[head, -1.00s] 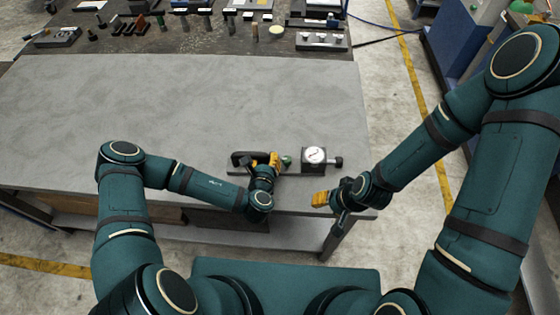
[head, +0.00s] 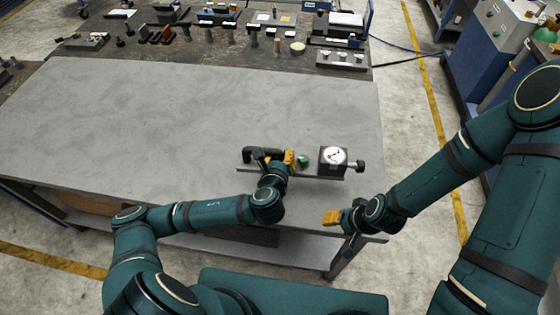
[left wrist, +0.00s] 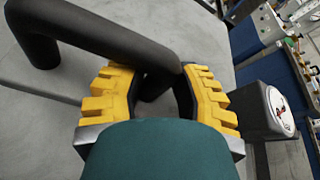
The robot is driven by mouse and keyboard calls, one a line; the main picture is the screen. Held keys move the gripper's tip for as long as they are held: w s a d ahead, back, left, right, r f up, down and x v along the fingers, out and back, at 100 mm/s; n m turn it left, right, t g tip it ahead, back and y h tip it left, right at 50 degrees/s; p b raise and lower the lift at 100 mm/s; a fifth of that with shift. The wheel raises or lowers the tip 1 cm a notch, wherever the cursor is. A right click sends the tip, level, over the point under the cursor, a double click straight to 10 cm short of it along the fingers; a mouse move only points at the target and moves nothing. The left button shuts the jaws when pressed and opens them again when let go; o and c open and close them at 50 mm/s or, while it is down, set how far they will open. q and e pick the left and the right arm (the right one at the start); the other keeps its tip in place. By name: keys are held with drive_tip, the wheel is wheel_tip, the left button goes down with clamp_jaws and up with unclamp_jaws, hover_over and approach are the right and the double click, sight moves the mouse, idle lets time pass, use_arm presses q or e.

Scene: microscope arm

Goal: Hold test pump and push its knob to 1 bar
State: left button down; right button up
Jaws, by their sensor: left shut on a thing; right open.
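The test pump (head: 333,158) is near the front right of the grey table. It has a black handle at its left, a dark box with a round white gauge (head: 335,156) and a black knob (head: 359,166) on the right. My left gripper (head: 276,159) is shut on the pump's black handle; in the left wrist view its yellow fingers sit either side of the handle (left wrist: 110,35). The gauge also shows in the left wrist view (left wrist: 279,108), but its reading is too small to tell. My right gripper (head: 331,217) is open and empty, in front of and below the knob, apart from it.
The grey tabletop (head: 180,120) is clear to the left and behind the pump. A dark bench (head: 225,45) with several tools and blocks stands at the back. Blue machines (head: 490,50) stand on the floor at the right.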

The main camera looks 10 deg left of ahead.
use_arm(q)
drive_tip(key=shift+r, duration=0.35)
drive_tip(key=shift+f, duration=0.15)
drive_tip(key=shift+d+f+b, duration=0.1)
drive_tip(key=shift+f+b, duration=0.7)
drive_tip(key=shift+f, duration=3.4)
drive_tip(key=shift+f, duration=0.75)
